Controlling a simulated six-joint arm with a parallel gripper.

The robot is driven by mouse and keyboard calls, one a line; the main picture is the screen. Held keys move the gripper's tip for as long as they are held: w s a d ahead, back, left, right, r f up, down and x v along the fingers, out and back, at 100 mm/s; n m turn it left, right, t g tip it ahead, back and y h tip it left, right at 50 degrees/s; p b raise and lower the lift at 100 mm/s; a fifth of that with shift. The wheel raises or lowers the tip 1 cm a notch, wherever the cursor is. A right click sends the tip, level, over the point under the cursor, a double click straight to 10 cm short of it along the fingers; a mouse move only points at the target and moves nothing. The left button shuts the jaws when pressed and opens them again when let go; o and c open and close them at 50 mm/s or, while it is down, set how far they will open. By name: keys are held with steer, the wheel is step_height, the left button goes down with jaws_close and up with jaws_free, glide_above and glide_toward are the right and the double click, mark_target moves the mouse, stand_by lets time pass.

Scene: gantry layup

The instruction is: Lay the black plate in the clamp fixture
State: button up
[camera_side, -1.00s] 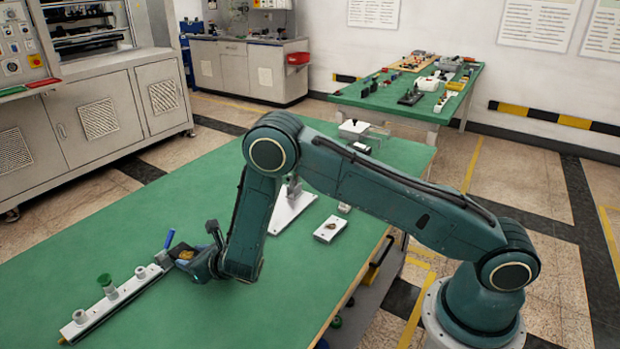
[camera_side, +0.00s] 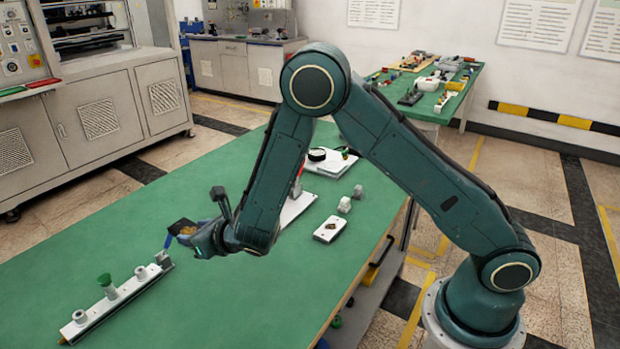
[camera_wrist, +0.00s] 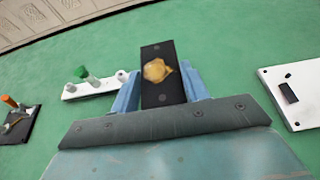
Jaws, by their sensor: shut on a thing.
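The black plate (camera_side: 182,226) with a gold-brown patch is held in my gripper (camera_side: 187,238), above the green table. In the wrist view the plate (camera_wrist: 162,93) stands out between the two blue fingers of my gripper (camera_wrist: 162,90), which are shut on its sides. A white base with a red part (camera_side: 298,208) looks like the clamp fixture; it lies right of my gripper, partly hidden behind my arm. The wrist view shows a white plate with a black pad (camera_wrist: 296,105) at right, possibly the same fixture. The held plate is clear of it.
A white bar with posts and a green knob (camera_side: 105,300) lies left of my gripper. A small white plate with a brown patch (camera_side: 330,229) and grey blocks (camera_side: 344,204) lie near the right edge. A black piece with an orange knob (camera_wrist: 16,124) lies left. Mid-table is bare.

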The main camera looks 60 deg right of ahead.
steer(key=shift+r, duration=1.95)
steer(key=s+d+r+m+h, duration=0.1)
steer(key=s+d+r+h, duration=0.1)
steer(key=d, duration=0.4)
steer(key=s+d+r+m+h, duration=0.2)
steer(key=s+d+r, duration=0.2)
steer(key=s+d, duration=0.2)
steer(key=shift+s+r+g, duration=0.3)
steer(key=shift+s, duration=0.1)
steer(key=w+a+f+n+y, duration=0.1)
steer(key=w+a+f, duration=0.1)
steer(key=w+a, duration=0.1)
steer(key=w+a+f+n+y, duration=0.1)
steer(key=w+a+f, duration=0.1)
steer(key=a, duration=0.3)
steer(key=w+a+f+n+y, duration=0.1)
steer(key=w+a+f+y, duration=0.1)
steer(key=w+a, duration=0.1)
steer(key=shift+w+a+f, duration=0.35)
steer(key=shift+w+a, duration=0.05)
steer(key=shift+a, duration=0.15)
steer(key=shift+f, duration=0.1)
